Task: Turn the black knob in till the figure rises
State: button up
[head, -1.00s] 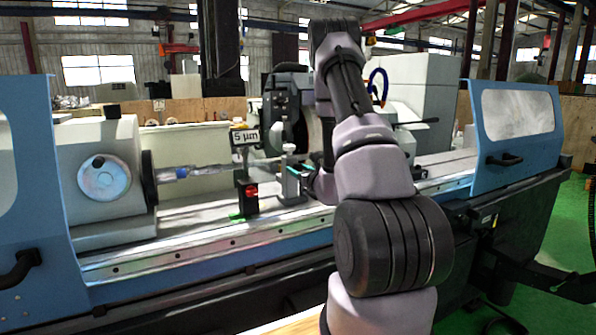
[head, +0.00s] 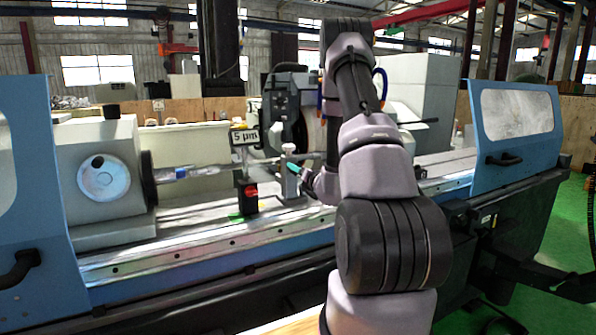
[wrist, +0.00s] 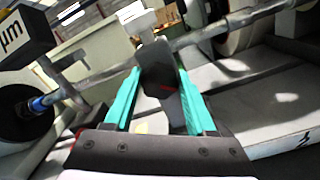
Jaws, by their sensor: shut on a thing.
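The black knob (wrist: 158,72) sits between the teal fingers of my gripper (wrist: 157,80) in the wrist view, and the gripper is shut on it. In the head view the teal fingers of my gripper (head: 293,168) are at the grey post (head: 289,182) beside the shaft, and the knob is too small to make out. The display (head: 245,137) reads 5 µm in the head view. Only its µm part (wrist: 14,38) shows in the wrist view.
A metal shaft (head: 205,171) runs along the machine from the headstock (head: 95,180). A stand with a red part (head: 248,192) is left of my gripper. The blue door (head: 515,130) is at the right, and the bed's front is clear.

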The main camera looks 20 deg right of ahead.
dwell(0.4)
jog(key=o, duration=1.4)
jog(key=s, duration=1.1)
jog(key=shift+d, duration=0.2)
jog(key=shift+w, duration=0.1)
